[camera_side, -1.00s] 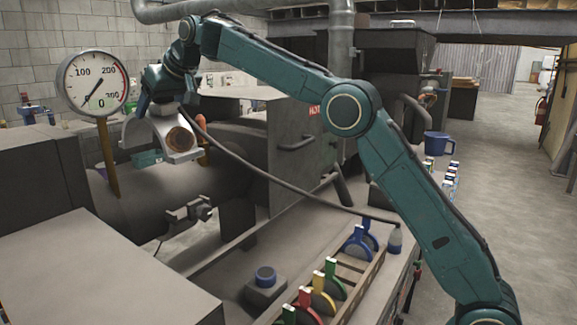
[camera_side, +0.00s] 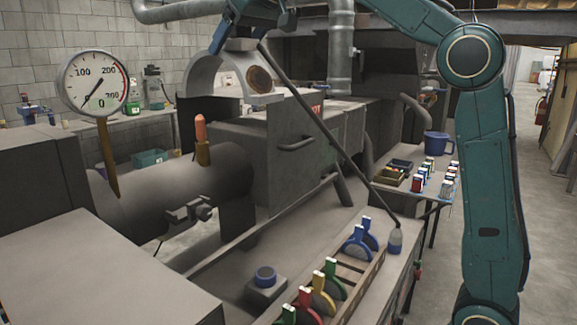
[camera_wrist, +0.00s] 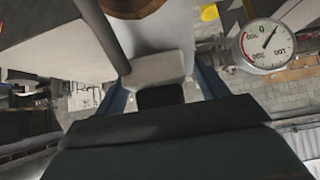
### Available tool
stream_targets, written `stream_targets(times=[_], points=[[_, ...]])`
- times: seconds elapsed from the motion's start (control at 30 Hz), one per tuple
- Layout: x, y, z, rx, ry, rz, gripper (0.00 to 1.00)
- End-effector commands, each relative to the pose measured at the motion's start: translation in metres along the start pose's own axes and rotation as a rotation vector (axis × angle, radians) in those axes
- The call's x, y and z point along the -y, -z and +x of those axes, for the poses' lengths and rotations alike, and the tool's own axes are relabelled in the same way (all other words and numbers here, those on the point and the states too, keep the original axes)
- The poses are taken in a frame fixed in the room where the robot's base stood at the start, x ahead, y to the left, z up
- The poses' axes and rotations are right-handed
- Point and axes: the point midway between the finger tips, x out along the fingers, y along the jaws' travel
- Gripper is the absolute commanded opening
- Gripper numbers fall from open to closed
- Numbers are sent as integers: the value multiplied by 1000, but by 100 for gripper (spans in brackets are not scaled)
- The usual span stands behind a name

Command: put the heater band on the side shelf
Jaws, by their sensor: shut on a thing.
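The heater band (camera_side: 212,74) is a pale grey arched shell with a brown round end face showing. My gripper (camera_side: 241,40) is shut on its top and holds it in the air, above and behind the grey barrel (camera_side: 165,195). A dark cable runs from near the band down to the bench at the right. In the wrist view the band's pale body (camera_wrist: 158,68) shows between my blue fingers (camera_wrist: 160,92). A shelf-like surface (camera_side: 436,200) with small coloured boxes stands at the right, apart from the band; I cannot tell whether it is the side shelf.
The dark machine housing (camera_side: 290,145) lies below the band.

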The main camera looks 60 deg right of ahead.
Motion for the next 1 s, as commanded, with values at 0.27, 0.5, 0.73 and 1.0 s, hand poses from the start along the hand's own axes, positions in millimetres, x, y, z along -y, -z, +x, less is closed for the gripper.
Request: stream_targets(times=[0.27, 0.5, 0.73, 1.0], points=[[-10, -29, -7, -7, 15, -15, 22], [-15, -56, 3, -7, 41, -40, 22], [-19, -85, 19, -5, 72, -70, 22], [-23, -123, 42, -6, 112, -112, 22]])
